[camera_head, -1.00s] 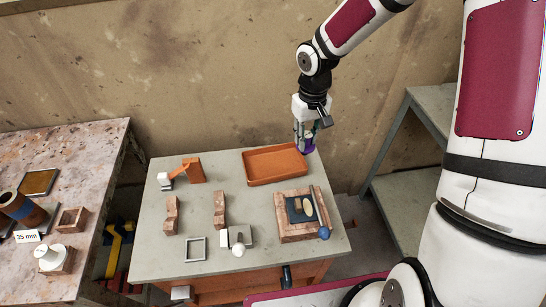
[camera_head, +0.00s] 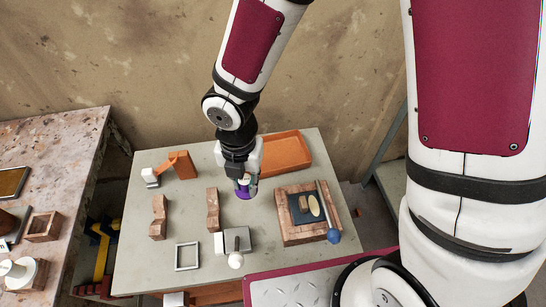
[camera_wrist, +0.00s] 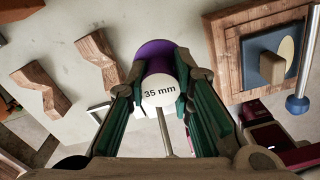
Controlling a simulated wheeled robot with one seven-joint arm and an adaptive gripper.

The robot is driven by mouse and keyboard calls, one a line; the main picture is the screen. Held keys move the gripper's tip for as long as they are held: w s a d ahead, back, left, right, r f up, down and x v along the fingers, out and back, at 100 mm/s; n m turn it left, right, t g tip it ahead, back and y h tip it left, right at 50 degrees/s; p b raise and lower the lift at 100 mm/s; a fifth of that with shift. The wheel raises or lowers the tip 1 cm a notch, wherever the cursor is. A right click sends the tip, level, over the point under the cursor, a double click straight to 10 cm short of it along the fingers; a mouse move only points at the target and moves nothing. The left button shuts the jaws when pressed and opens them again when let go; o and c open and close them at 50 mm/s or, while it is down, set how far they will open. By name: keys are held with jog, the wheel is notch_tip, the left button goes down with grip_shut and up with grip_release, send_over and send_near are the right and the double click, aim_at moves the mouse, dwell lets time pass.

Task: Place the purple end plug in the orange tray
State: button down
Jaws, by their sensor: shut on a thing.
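The purple end plug (camera_head: 243,192) is held in my gripper (camera_head: 246,183) over the table, left of and in front of the orange tray. In the wrist view the plug (camera_wrist: 155,49) shows a purple rim and a white end marked "35 mm", between the two green-sided fingers. My gripper is shut on it. Whether the plug touches the tabletop is not clear. The orange tray (camera_head: 303,142) lies at the back right of the grey table; my wrist hides its left part. The visible part of its floor looks empty. The tray is not seen in the wrist view.
A wooden frame (camera_head: 290,236) with a blue-handled tool (camera_head: 333,236) is at the right. Two wooden V-blocks (camera_head: 212,210), a square grey frame (camera_head: 187,256) and an orange fixture (camera_head: 182,164) stand on the left half. A second table (camera_head: 60,150) is further left.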

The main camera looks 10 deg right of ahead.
jog(key=shift+s+a+f+n, duration=0.25)
jog(key=shift+s+n, duration=0.25)
jog(key=shift+n, duration=0.5)
jog(key=shift+w+d+f, duration=0.85)
jog(key=shift+w, duration=1.65)
jog(key=shift+w+d+f, duration=0.8)
jog(key=shift+w, duration=1.65)
jog(key=shift+w+d+f, duration=0.85)
jog(key=shift+w, duration=1.65)
jog(key=shift+f, duration=0.15)
jog(key=c, duration=1.4)
grip_release()
